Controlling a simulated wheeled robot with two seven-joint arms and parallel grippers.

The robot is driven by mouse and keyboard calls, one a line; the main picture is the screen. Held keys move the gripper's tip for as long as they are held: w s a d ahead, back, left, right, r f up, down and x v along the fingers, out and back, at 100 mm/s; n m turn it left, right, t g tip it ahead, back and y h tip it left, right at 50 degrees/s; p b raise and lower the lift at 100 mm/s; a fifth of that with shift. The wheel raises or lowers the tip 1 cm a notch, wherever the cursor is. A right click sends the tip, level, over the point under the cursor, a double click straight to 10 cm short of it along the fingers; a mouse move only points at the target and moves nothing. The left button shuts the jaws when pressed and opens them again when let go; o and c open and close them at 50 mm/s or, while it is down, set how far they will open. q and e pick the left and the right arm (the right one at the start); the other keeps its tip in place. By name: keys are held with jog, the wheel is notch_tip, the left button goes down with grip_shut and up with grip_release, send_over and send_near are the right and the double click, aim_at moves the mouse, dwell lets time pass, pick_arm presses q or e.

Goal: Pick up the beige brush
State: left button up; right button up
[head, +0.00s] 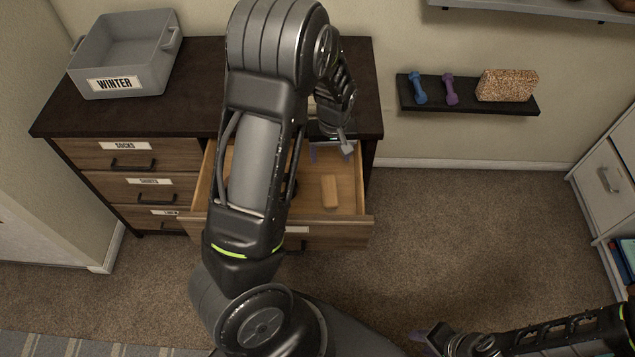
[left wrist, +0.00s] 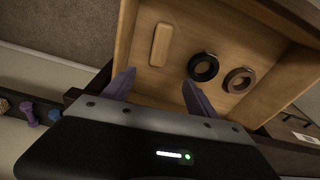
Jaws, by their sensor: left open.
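The beige brush (head: 329,191) lies in the open top drawer (head: 362,190) of the dark-topped dresser, on the right side of the drawer floor. In the left wrist view the brush (left wrist: 160,44) is a plain oblong block lying flat, apart from the fingers. My left gripper (head: 330,152) is open and empty over the back of the drawer; its two purple fingers (left wrist: 158,91) also show in the left wrist view. My left arm hides the drawer's middle in the head view. My right gripper (head: 428,339) is at the lower right, away from the dresser; its jaws are unclear.
A black coiled belt (left wrist: 203,67) and a brown coiled belt (left wrist: 239,80) lie in the drawer beside the brush. A grey bin labelled WINTER (head: 125,55) stands on the dresser (head: 200,60). A wall shelf (head: 468,107) holds two dumbbells and a speckled block. Carpet at right is clear.

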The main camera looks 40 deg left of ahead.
pick_arm(q)
notch_tip(320, 180, down, 3)
jog(key=d+b, duration=0.1)
jog(key=b, duration=0.8)
send_over(330, 189)
jog(key=f, duration=0.7)
jog(key=shift+s+d, duration=0.35)
jog(key=shift+r, duration=0.1)
pick_arm(e)
notch_tip(330, 189, down, 10)
jog(key=shift+w+d+r, duration=0.2)
jog(key=shift+d+r, duration=0.05)
jog(key=shift+d, duration=0.1)
pick_arm(q)
jog(key=shift+w+a+f, duration=0.1)
jog(key=shift+a+f, duration=0.05)
jog(key=shift+f, duration=1.15)
pick_arm(e)
jog(key=shift+f, duration=0.1)
